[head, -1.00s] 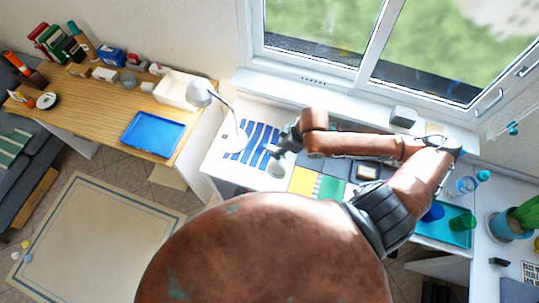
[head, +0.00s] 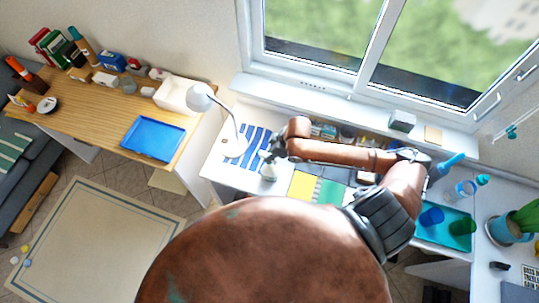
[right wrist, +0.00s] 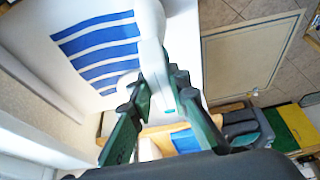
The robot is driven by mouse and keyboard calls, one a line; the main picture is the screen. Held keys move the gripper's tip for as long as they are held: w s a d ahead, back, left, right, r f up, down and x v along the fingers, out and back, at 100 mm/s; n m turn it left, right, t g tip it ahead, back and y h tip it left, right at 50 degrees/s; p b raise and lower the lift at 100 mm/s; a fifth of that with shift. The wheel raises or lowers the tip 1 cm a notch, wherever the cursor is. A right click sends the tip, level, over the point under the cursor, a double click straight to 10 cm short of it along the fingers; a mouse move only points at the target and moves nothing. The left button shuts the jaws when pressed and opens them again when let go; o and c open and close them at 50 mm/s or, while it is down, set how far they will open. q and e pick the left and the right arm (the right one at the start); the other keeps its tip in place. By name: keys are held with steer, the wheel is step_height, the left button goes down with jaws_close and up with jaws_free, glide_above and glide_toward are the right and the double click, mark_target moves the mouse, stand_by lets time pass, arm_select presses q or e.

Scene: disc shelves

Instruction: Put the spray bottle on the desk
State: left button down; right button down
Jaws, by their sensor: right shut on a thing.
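My right gripper (head: 271,157) is over the white desk (head: 222,171) beside the window, at the right edge of the blue-striped patch (head: 249,146). It is shut on a pale, whitish thing (head: 268,172), which I take to be the spray bottle. In the right wrist view the gripper's dark green fingers (right wrist: 160,112) are on either side of this white thing (right wrist: 153,62). Its lower part is small and partly hidden, so I cannot tell whether it touches the desk. My left gripper is not in view.
A white lamp (head: 199,98) leans over the desk just left of the gripper. Yellow and green mats (head: 302,185) lie to the right. A wooden desk (head: 95,112) with a blue tray (head: 152,138) stands at left. A teal tray (head: 438,237) with cups is at right.

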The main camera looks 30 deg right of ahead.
steer(key=shift+w, duration=0.1)
steer(key=shift+s+f, duration=0.35)
steer(key=shift+f, duration=0.35)
steer(key=c, duration=1.8)
jaws_free()
steer(key=shift+f, duration=0.2)
steer(key=shift+w+r, duration=0.1)
steer(key=shift+w, duration=0.05)
steer(key=shift+r, duration=0.25)
steer(key=shift+w+r, duration=0.1)
steer(key=shift+r, duration=0.2)
steer(key=v, duration=1.2)
steer(key=shift+r, duration=0.3)
